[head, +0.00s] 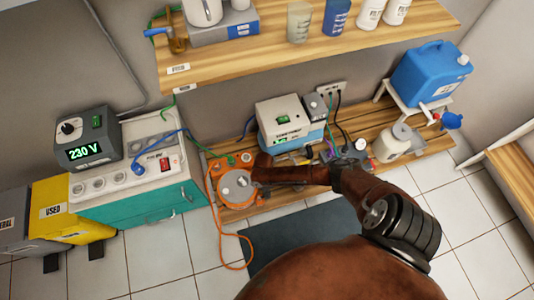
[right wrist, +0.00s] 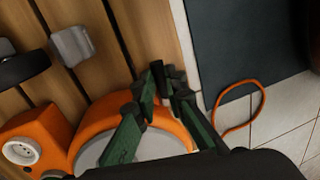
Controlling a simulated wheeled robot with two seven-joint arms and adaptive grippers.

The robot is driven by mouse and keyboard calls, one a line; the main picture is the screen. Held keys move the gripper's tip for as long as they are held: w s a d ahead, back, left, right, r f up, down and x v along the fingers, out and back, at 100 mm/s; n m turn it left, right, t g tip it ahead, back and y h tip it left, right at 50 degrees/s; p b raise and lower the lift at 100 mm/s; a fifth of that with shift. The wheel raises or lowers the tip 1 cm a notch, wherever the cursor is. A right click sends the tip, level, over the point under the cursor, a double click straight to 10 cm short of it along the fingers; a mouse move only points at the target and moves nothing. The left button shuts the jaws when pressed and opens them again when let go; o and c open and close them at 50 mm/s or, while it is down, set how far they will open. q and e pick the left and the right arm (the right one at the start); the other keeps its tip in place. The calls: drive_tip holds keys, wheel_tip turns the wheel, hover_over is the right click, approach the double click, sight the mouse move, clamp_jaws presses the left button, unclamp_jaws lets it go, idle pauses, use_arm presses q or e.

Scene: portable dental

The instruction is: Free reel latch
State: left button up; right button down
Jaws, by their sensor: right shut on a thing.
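The orange cable reel (head: 225,192) with a grey round face lies on the wooden bench, left of my right arm. In the right wrist view, the reel (right wrist: 92,122) shows its curved orange rim and grey face behind my fingers. My right gripper (right wrist: 170,85) has green and black fingers, with its tips close together over the reel's edge. It is shut on a small part there, which I take to be the reel latch; the fingers hide it almost wholly. In the head view, my wrist covers most of this gripper. My left gripper is out of view.
An orange cord (head: 222,245) loops from the reel onto the tiled floor. A white and blue box unit (head: 285,125) stands behind my arm, and a white canister (head: 392,146) to the right. A power strip cabinet (head: 140,205) is at left. A shelf (head: 270,50) hangs above.

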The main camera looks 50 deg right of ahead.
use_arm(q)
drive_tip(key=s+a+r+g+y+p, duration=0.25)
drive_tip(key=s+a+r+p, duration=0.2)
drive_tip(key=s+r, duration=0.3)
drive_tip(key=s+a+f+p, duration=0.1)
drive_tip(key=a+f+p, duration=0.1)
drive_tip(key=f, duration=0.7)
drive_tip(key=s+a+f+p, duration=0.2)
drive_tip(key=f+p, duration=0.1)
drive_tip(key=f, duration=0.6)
use_arm(e)
drive_tip(key=shift+s+a+m+t+y, duration=0.1)
drive_tip(key=shift+s+a+m+t, duration=0.4)
drive_tip(key=shift+m, duration=2.45)
drive_tip(key=shift+s+a+m+t+y, duration=0.1)
drive_tip(key=shift+a+m+t, duration=0.75)
drive_tip(key=shift+m, duration=2.15)
drive_tip(key=shift+s+a+m+t+y, duration=0.25)
drive_tip(key=shift+a+m, duration=0.85)
drive_tip(key=shift+m, duration=1.85)
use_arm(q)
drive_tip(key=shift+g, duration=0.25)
use_arm(e)
drive_tip(key=c, duration=2)
unclamp_jaws()
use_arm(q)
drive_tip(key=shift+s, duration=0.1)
use_arm(e)
drive_tip(key=shift+s+a, duration=0.1)
drive_tip(key=shift+v, duration=6)
